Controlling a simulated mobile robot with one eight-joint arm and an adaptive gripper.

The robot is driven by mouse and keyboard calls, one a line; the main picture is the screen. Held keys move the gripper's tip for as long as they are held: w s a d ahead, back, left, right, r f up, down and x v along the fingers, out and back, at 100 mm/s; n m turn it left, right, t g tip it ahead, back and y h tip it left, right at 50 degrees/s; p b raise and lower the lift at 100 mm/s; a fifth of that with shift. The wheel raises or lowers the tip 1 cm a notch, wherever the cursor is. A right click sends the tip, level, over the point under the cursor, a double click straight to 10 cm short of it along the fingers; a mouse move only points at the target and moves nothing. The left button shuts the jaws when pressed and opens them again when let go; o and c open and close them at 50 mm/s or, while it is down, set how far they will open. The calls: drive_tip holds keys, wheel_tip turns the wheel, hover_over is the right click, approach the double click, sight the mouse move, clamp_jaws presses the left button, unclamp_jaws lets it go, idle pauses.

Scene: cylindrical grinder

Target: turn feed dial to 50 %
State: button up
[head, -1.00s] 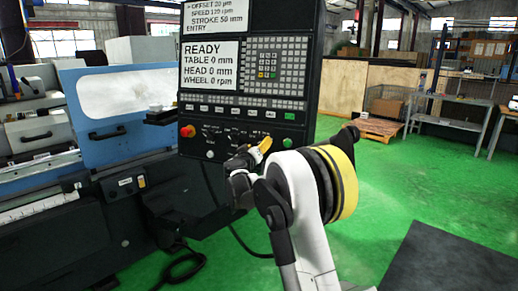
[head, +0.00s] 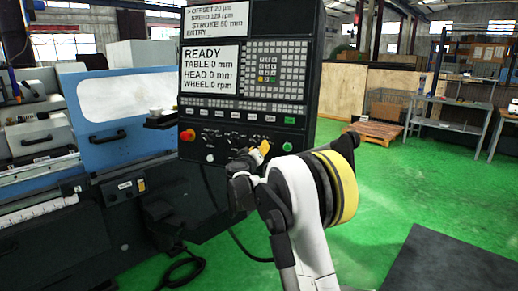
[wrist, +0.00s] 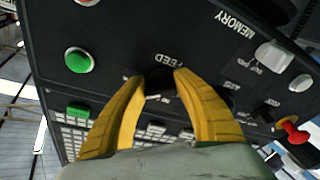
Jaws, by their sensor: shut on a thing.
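The black control panel (head: 240,85) of the grinder fills the middle of the head view, its screen reading READY. My gripper (head: 260,150) reaches the panel's lower edge, its yellow fingers partly hidden by my wrist. In the wrist view my gripper (wrist: 160,77) has its two yellow fingertips closed in on the dark feed dial (wrist: 158,84), just by the FEED label. The fingers hide most of the dial, and its pointer and scale cannot be read.
A green button (wrist: 77,60) lies to the left of the fingers in the wrist view. A white switch (wrist: 273,56) and a red button (wrist: 290,130) are to the right. The blue machine door (head: 118,110) stands left of the panel; green floor is open to the right.

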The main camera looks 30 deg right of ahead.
drive_tip(key=n, duration=0.1)
drive_tip(key=n+p, duration=0.1)
drive_tip(key=n+y+p, duration=0.1)
drive_tip(key=n, duration=0.1)
drive_tip(key=shift+r, duration=0.25)
drive_tip(key=n+p, duration=0.2)
drive_tip(key=n, duration=0.2)
drive_tip(key=shift+d+y, duration=0.1)
drive_tip(key=shift+y, duration=0.2)
drive_tip(key=n+y+p, duration=0.1)
drive_tip(key=n+p, duration=0.1)
drive_tip(key=n, duration=0.2)
drive_tip(key=shift+r+n+g, duration=0.1)
drive_tip(key=shift+n+g, duration=0.2)
drive_tip(key=shift+g, duration=0.1)
drive_tip(key=shift+n+g+p, duration=0.3)
drive_tip(key=shift+n+p, duration=0.2)
drive_tip(key=shift+n, duration=1)
drive_tip(key=o, duration=1.2)
drive_tip(key=shift+c, duration=0.2)
